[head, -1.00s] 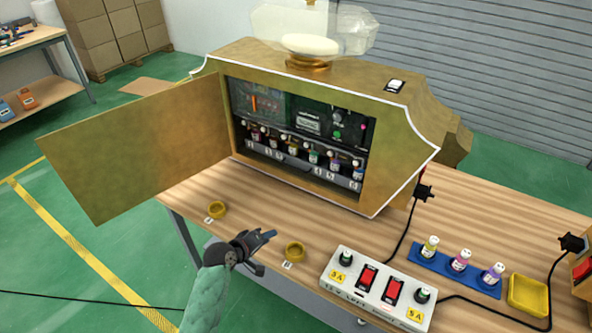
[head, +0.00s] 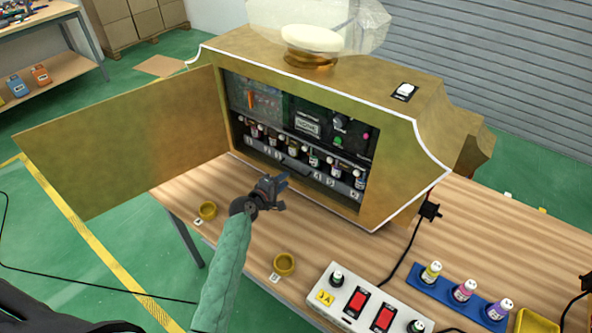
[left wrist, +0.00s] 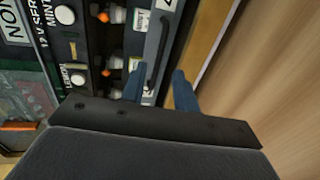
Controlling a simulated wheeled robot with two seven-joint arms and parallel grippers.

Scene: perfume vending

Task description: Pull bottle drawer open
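The gold vending machine (head: 400,165) stands on the wooden table with its side door (head: 120,145) swung open. Inside, the bottle drawer (head: 318,181) runs along the bottom, with a row of small bottles behind its grey labelled front. In the left wrist view the drawer's front panel (left wrist: 150,50) has a dark bar handle (left wrist: 160,52). My left gripper (head: 279,186) is in front of the drawer, with its blue fingers (left wrist: 157,90) apart, one to each side of the handle's near end. Contact with the handle cannot be told. My right gripper is not in view.
A white switch box (head: 365,300) and a blue rack (head: 456,294) with three bottles stand at the right. The open door borders the space on the left.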

